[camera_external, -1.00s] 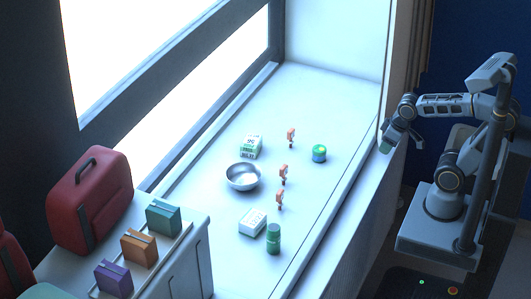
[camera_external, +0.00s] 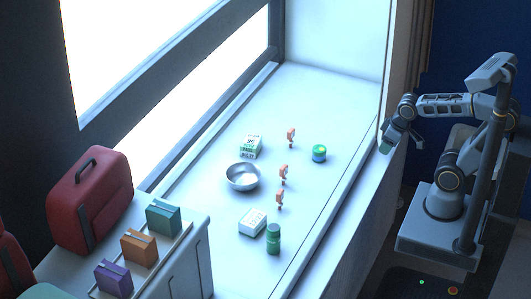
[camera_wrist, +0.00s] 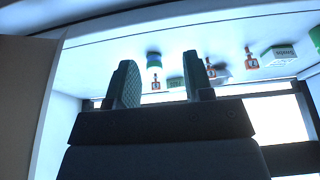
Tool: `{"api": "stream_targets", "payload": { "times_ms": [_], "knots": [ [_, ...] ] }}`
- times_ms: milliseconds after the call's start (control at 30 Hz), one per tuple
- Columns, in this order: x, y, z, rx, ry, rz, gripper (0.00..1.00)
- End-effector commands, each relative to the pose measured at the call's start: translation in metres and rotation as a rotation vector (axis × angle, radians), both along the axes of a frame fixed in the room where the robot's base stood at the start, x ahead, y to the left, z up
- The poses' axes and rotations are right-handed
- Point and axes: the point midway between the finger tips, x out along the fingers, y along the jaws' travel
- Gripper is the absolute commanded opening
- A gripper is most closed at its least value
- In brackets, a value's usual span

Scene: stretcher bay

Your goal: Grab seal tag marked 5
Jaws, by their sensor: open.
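Three small orange seal tags stand on dark stems on the white sill: a far one (camera_external: 291,134), a middle one (camera_external: 283,171) and a near one (camera_external: 279,197). Their numbers are too small to read, so I cannot tell which is marked 5. My gripper (camera_external: 388,146) is open and empty, off the sill's right edge and apart from all tags. In the wrist view, which looks upside down, tags show beyond my open fingers (camera_wrist: 160,62): one between them (camera_wrist: 156,83), two to the right (camera_wrist: 222,71) (camera_wrist: 251,61).
A metal bowl (camera_external: 243,185) sits left of the tags. Two white-green boxes (camera_external: 250,146) (camera_external: 252,223), a green bottle (camera_external: 274,239) and a green-blue round container (camera_external: 319,153) stand nearby. The sill's far end is clear. Window frames bound its left side.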

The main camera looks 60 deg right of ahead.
Motion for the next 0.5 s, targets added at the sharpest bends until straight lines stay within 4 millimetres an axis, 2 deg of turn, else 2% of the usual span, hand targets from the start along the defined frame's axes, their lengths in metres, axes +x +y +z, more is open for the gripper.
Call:
{"api": "stream_targets", "payload": {
  "times_ms": [33,200,400,500],
  "knots": [
    [0.0000,0.0000,0.0000,0.000,0.000,0.000,0.52],
    [0.0000,0.0000,0.0000,0.000,0.000,0.000,0.68],
    [0.0000,0.0000,-0.0003,0.000,0.000,0.000,0.68],
    [0.0001,-0.0008,-0.0093,0.000,0.002,-0.003,0.68]
  ]
}}
